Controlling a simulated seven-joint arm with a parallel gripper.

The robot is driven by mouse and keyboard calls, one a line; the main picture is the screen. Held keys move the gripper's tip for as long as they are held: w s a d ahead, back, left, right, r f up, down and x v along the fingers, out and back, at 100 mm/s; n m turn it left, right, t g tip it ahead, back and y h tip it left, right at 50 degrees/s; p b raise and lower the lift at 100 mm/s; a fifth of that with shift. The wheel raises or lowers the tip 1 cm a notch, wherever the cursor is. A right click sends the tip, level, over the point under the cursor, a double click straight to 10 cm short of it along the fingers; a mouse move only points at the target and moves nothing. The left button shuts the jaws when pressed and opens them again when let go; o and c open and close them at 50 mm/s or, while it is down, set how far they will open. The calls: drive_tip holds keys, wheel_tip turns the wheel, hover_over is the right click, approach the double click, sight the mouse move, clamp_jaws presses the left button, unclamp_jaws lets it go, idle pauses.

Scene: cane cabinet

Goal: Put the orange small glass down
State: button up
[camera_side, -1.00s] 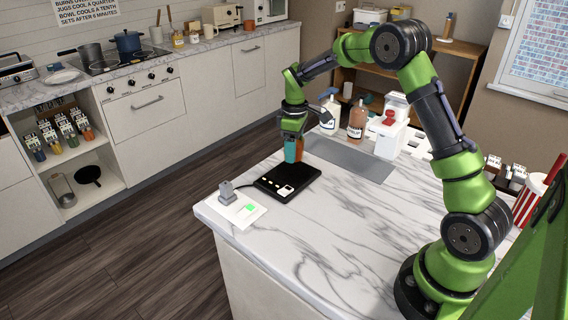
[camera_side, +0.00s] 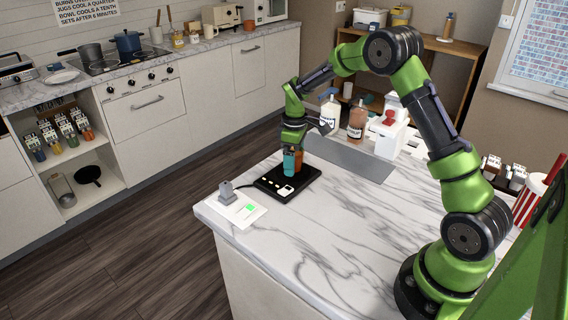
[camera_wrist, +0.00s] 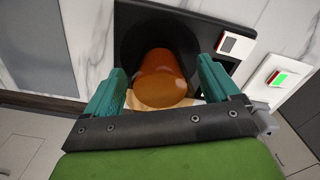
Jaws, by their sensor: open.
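The orange small glass (camera_wrist: 162,78) shows in the wrist view between my two teal fingers, with a gap to the finger on each side. In the side view the orange glass (camera_side: 299,160) is mostly hidden behind a finger. It appears upright on the black flat device (camera_side: 268,186), near its back end. My gripper (camera_side: 291,164) is open and low over that device, its fingers still around the glass. The device shows in the wrist view (camera_wrist: 128,22) as a dark plate with a round pad under the glass.
A white card with a green patch (camera_side: 244,213) and a grey block (camera_side: 227,193) lie near the counter's left corner. Bottles (camera_side: 357,122) and a white dispenser (camera_side: 388,135) stand behind the grey mat (camera_side: 350,158). The marble counter front is clear.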

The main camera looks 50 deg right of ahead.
wheel_tip(320, 180, up, 12)
drive_tip(key=s+a+r+m+t, duration=0.3)
drive_tip(key=s+a+r, duration=0.6)
drive_tip(key=s+a+m+t+y, duration=0.1)
drive_tip(key=s+a+m+t, duration=0.1)
drive_tip(key=s, duration=0.5)
drive_tip(key=s+a+m+t+y, duration=0.1)
drive_tip(key=s+a+m+t, duration=0.1)
drive_tip(key=s, duration=0.5)
drive_tip(key=a+m, duration=0.1)
drive_tip(key=a, duration=0.1)
drive_tip(key=shift+s+a+f, duration=0.25)
drive_tip(key=shift+a+f, duration=0.05)
drive_tip(key=shift+a, duration=0.1)
